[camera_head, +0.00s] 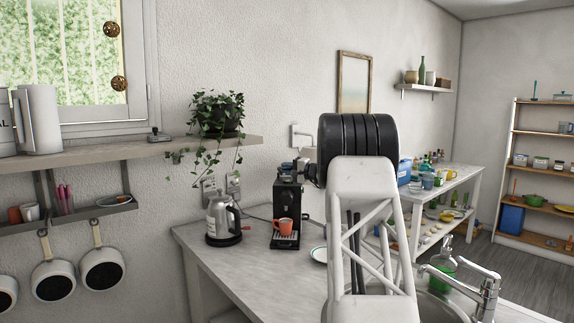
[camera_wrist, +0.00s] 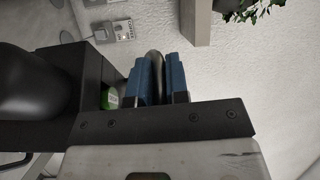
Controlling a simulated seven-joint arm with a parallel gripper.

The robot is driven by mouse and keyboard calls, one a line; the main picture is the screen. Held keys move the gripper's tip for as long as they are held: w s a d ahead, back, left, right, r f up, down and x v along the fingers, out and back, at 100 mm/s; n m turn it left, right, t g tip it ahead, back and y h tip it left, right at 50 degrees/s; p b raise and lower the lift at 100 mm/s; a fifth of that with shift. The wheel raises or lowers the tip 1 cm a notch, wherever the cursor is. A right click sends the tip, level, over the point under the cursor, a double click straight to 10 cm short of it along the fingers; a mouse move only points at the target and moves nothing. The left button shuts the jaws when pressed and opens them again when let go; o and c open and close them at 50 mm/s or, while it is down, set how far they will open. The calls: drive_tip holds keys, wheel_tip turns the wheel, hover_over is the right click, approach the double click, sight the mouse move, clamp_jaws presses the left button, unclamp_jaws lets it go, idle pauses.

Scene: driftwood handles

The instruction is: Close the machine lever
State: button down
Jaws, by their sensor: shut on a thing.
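The black coffee machine (camera_head: 287,205) stands on the worktop with an orange cup (camera_head: 285,225) on its drip tray. Its dark body (camera_wrist: 72,72) also fills the left part of the wrist view. My gripper (camera_wrist: 158,80) has its two blue pads closed around a dark, rounded lever (camera_wrist: 155,62) beside the machine's top. A small green patch (camera_wrist: 110,97) shows in a gap of the machine next to the pads. In the head view my arm covers the space right of the machine, and the grip on the lever is not clear there.
A steel kettle (camera_head: 222,218) stands left of the machine. A shelf (camera_head: 190,147) with a trailing plant (camera_head: 218,115) hangs above. The worktop (camera_head: 225,262) is clear in front of the kettle.

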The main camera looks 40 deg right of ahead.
drive_tip(key=shift+s+a+f, duration=0.1)
drive_tip(key=shift+s+f, duration=0.1)
drive_tip(key=shift+f, duration=0.75)
drive_tip(key=shift+s+f, duration=0.15)
drive_tip(key=shift+f, duration=0.75)
drive_tip(key=c, duration=1.1)
unclamp_jaws()
drive_tip(key=shift+r, duration=0.1)
drive_tip(key=shift+a, duration=0.1)
drive_tip(key=shift+r, duration=0.1)
drive_tip(key=shift+s, duration=0.15)
drive_tip(key=v, duration=0.7)
drive_tip(key=shift+s, duration=0.2)
